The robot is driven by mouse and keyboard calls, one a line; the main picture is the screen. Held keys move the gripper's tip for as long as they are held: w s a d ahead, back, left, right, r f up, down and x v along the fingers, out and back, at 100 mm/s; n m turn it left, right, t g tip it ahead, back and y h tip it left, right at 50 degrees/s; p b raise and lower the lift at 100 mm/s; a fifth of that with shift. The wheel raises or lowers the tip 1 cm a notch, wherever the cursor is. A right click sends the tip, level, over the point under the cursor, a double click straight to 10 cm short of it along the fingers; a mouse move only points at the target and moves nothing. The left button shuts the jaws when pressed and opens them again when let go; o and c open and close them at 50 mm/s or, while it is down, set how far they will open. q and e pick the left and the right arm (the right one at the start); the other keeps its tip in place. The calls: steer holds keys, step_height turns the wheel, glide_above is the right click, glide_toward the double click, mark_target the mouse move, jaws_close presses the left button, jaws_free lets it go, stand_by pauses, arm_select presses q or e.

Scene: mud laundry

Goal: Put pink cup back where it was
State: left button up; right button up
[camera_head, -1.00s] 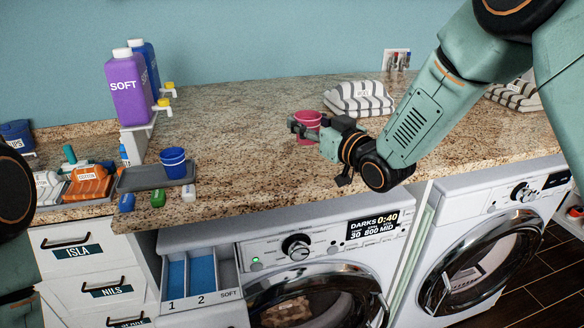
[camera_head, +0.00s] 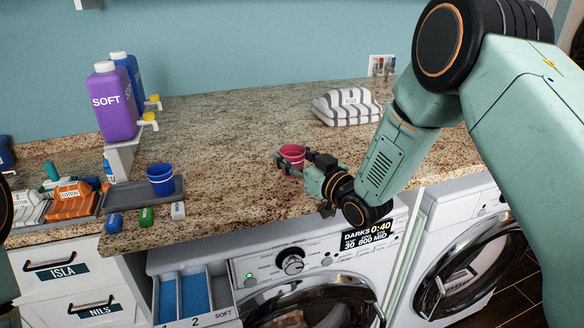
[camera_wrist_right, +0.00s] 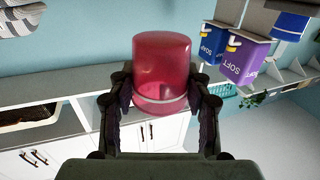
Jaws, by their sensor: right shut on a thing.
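The pink cup (camera_head: 292,154) is upright over the granite counter in the head view. My right gripper (camera_head: 291,163) is shut on it. In the right wrist view the cup (camera_wrist_right: 161,75) sits between the two fingers of that gripper (camera_wrist_right: 160,103). I cannot tell for sure whether the cup's base touches the counter. A grey tray (camera_head: 135,194) lies to the left on the counter, with a blue cup (camera_head: 160,178) on its right part and bare room on its left part. My left gripper is not in view.
A purple SOFT bottle (camera_head: 114,104) and a blue bottle (camera_head: 127,72) with taps stand behind the tray. Small blue, green and white items lie at the tray's front. A striped folded towel (camera_head: 346,107) lies at the back right. The counter between tray and cup is clear.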

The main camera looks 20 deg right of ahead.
steer(key=f, duration=0.3)
steer(key=shift+w+a+f, duration=0.15)
steer(key=shift+w+f, duration=0.1)
steer(key=shift+w, duration=0.1)
steer(key=shift+s+d+r, duration=0.1)
steer(key=shift+s+d, duration=0.1)
steer(key=shift+s, duration=0.05)
steer(key=shift+a, duration=0.1)
steer(key=o, duration=1)
steer(key=shift+a+f, duration=0.1)
steer(key=shift+f, duration=0.1)
steer(key=o, duration=0.4)
steer(key=shift+w+f, duration=0.15)
steer(key=shift+w, duration=0.1)
steer(key=shift+s+r, duration=0.2)
steer(key=shift+s, duration=0.1)
steer(key=shift+w+r, duration=0.15)
steer(key=shift+r, duration=0.15)
steer(key=v, duration=1.2)
steer(key=shift+b, duration=0.4)
steer(key=shift+f, duration=0.15)
